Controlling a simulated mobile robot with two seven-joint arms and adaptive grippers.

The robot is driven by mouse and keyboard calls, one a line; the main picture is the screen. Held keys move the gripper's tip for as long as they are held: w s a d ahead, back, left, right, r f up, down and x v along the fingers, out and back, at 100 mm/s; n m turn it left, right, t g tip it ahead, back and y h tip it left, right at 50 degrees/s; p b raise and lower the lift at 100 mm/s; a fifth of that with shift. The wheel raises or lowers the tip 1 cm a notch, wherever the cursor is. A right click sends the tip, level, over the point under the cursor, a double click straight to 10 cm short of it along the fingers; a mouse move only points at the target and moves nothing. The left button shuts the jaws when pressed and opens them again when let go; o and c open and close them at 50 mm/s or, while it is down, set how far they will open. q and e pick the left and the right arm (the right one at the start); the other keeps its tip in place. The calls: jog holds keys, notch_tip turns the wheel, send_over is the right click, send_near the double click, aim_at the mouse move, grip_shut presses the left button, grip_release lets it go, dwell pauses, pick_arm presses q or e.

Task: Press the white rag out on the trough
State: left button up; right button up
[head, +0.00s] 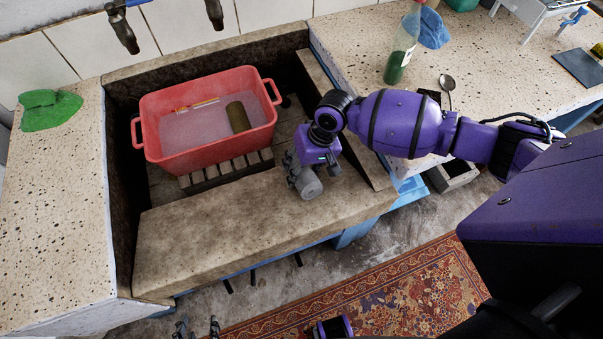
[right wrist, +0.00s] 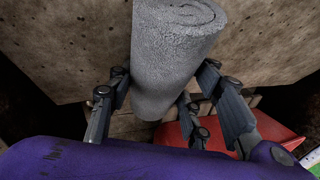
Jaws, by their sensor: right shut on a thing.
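The white rag (head: 309,186) is a rolled, greyish-white cylinder. My right gripper (head: 303,176) is shut on it, over the front slab of the stone trough (head: 200,236), near its right end. In the right wrist view the rag (right wrist: 172,60) lies between the fingers of the right gripper (right wrist: 168,100), with its spiral end showing. I cannot tell whether the rag touches the stone. My left gripper (head: 198,328) shows only at the bottom edge of the head view, with its fingertips apart and nothing between them.
A red tub (head: 205,155) with cloudy liquid and an olive-brown cylinder (head: 238,117) stands inside the trough on slats. A green cloth (head: 48,110) lies on the left counter. A bottle (head: 402,50) and spoon (head: 447,85) are on the right counter. The front slab's left part is clear.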

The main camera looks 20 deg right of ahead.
jog(key=shift+s+d+f, duration=0.15)
jog(key=shift+s+f, duration=0.2)
jog(key=shift+s, duration=0.05)
pick_arm(q)
jog(key=w+r+t+p, duration=0.1)
jog(key=w+r+p, duration=0.2)
jog(key=w+r, duration=0.1)
jog(key=shift+r+p, duration=0.35)
jog(key=shift+r, duration=0.55)
pick_arm(e)
jog(key=shift+w+r, duration=0.6)
jog(key=shift+r, duration=0.55)
jog(key=shift+w+r, duration=0.55)
jog(key=shift+r, duration=0.65)
jog(key=shift+w+r, duration=0.6)
jog(key=shift+r, duration=0.55)
